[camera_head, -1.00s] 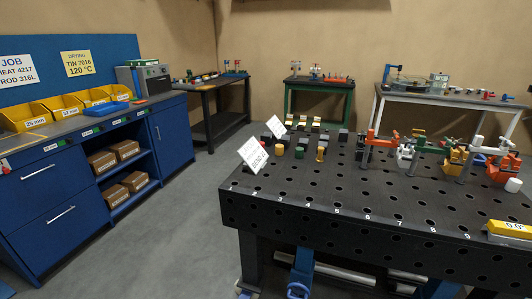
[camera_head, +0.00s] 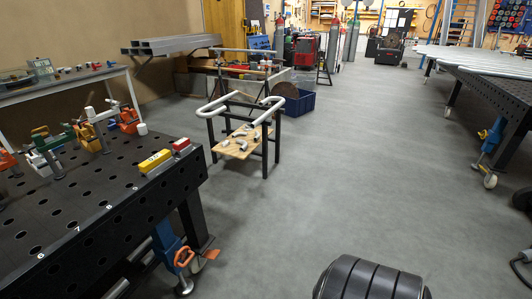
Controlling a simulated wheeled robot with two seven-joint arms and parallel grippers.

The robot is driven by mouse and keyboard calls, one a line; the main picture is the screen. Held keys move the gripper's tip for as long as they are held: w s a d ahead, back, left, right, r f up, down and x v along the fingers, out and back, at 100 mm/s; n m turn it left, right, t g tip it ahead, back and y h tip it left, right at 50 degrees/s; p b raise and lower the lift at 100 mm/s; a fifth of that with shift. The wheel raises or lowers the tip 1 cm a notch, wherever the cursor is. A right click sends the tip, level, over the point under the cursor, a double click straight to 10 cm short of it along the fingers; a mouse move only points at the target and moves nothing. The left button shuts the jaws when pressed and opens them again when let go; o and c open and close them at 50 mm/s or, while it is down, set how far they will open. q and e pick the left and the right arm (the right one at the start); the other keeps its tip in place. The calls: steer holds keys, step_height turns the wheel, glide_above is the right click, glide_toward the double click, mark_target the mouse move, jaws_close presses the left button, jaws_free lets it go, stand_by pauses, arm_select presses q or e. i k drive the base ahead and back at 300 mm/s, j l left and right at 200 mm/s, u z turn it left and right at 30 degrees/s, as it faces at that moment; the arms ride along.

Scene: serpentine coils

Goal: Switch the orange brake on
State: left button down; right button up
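A black perforated welding table (camera_head: 110,225) stands at the left. At the foot of its near right leg is a blue caster unit (camera_head: 165,240) with a wheel at the floor. An orange loop-shaped part (camera_head: 183,257) is on this unit, and a flat orange pedal-like piece (camera_head: 213,254) sticks out to its right. I cannot tell from here which of them is the brake or how it is set. Neither of my grippers is in view.
A yellow level block (camera_head: 154,161) and clamps (camera_head: 90,137) are on the table. A black stand with bent pipes (camera_head: 240,110) is behind it. Another perforated table (camera_head: 495,90) at the right has a blue caster (camera_head: 490,140). Grey floor (camera_head: 330,190) between is clear.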

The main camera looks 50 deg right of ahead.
mark_target(208, 254)
steer(key=z, duration=1.05)
